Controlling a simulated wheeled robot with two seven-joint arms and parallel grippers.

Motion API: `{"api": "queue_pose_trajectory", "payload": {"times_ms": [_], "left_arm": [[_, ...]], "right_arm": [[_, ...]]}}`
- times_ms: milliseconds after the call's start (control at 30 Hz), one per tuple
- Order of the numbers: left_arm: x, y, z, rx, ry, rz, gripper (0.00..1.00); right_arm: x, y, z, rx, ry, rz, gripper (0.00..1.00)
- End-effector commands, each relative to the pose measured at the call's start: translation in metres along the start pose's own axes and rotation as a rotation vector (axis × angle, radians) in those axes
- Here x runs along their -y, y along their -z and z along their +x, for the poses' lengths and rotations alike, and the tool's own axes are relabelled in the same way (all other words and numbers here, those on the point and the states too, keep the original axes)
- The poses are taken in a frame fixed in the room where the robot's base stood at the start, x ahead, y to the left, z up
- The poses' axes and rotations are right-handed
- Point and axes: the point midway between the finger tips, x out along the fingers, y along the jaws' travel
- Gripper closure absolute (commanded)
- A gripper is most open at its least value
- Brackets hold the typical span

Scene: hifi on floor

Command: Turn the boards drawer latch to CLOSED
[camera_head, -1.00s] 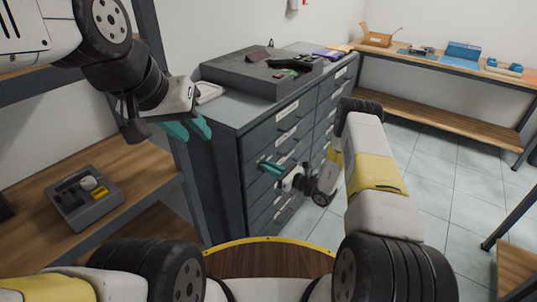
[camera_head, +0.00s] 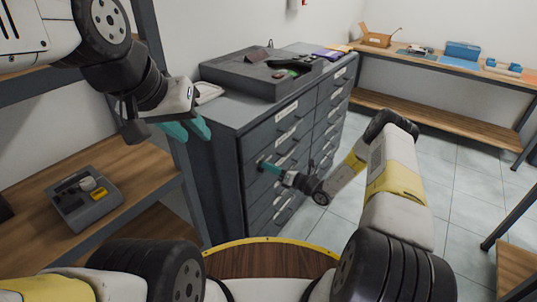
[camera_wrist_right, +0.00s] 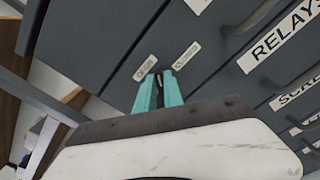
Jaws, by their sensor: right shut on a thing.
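The grey drawer cabinet (camera_head: 225,150) stands in the middle of the head view. My right gripper (camera_head: 264,166) is at the left side of its drawer fronts. In the right wrist view the teal fingers (camera_wrist_right: 158,92) are shut on a small dark latch (camera_wrist_right: 159,80), mostly hidden between them. A left label (camera_wrist_right: 145,68), seemingly OPEN, and a right label (camera_wrist_right: 186,56), seemingly CLOSED, flank the fingertips. The boards drawer's name label is not readable. My left gripper (camera_head: 187,130) is open and empty, left of the cabinet.
A RELAYS label (camera_wrist_right: 281,37) and dark drawer handles show beside my right gripper. A dark device (camera_head: 262,72) sits on the cabinet. A wooden shelf (camera_head: 130,205) with a small grey box (camera_head: 85,200) is at left. A bench (camera_head: 440,68) stands at the back right; the floor before it is clear.

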Motion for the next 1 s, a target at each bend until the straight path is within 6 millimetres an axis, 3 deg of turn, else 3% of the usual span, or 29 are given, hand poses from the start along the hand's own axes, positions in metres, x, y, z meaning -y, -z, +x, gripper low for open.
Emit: {"api": "queue_pose_trajectory", "payload": {"times_ms": [700,1000], "left_arm": [[0.0,0.0,0.0,0.0,0.0,0.0,0.67],[0.0,0.0,0.0,0.0,0.0,0.0,0.67]], "right_arm": [[0.0089,0.0027,-0.0007,0.002,0.002,0.665,1.0],[0.0104,0.0049,-0.0006,0.001,0.002,0.859,1.0]]}}
